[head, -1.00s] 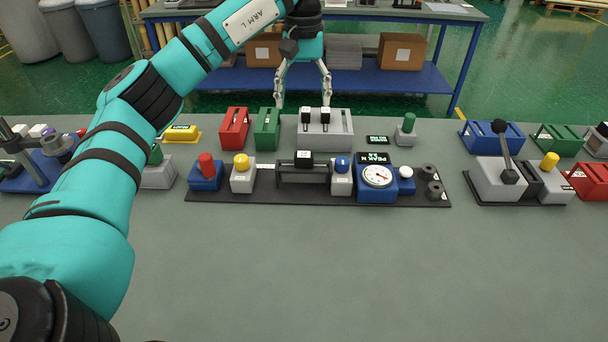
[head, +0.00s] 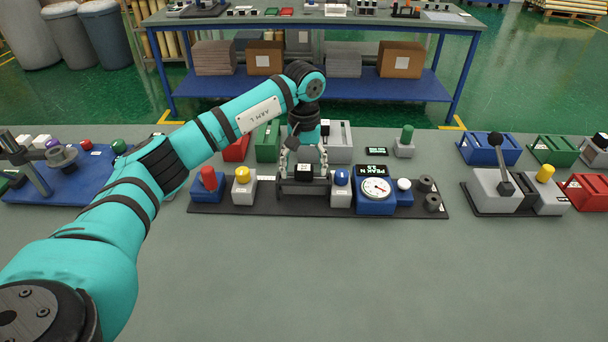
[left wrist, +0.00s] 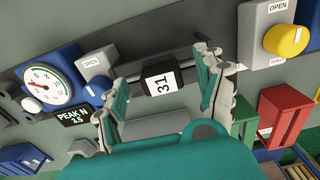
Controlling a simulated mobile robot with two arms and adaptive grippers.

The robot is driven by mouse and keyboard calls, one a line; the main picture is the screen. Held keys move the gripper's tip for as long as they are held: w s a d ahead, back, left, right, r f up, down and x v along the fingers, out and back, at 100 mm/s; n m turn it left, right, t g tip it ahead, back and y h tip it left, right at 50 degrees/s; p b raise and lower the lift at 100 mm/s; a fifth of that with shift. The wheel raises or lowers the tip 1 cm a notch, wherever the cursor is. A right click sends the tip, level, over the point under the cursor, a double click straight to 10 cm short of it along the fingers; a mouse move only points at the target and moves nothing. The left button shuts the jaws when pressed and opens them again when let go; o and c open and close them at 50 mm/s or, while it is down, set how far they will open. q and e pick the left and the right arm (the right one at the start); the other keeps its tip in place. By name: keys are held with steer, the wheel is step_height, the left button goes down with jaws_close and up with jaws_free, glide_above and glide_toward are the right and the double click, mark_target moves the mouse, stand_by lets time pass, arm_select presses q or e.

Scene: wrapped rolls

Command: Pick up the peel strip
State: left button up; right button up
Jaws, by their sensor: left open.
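A piece with a black block marked 31 (head: 304,172), apparently the peel strip, sits in the dark clamp fixture (head: 290,189) on the black base plate. The left wrist view shows the block (left wrist: 160,84) between my fingers, its white label towards the camera. My left gripper (head: 303,167) is open, pointing down over the fixture, with one finger on each side of the block. The left wrist view shows gaps between the fingers (left wrist: 162,66) and the block. The strip below the block is hidden. My right gripper is not in view.
On the base plate, yellow (head: 242,174) and blue (head: 342,177) knobs on grey blocks flank the fixture. A dial gauge (head: 376,188) stands right of them. A grey rack (head: 341,142) is behind the gripper. The table's front is clear.

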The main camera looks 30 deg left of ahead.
arm_select(q)
steer(key=shift+f, duration=0.85)
steer(key=shift+c, duration=0.2)
steer(key=c, duration=1.2)
steer(key=shift+r, duration=0.1)
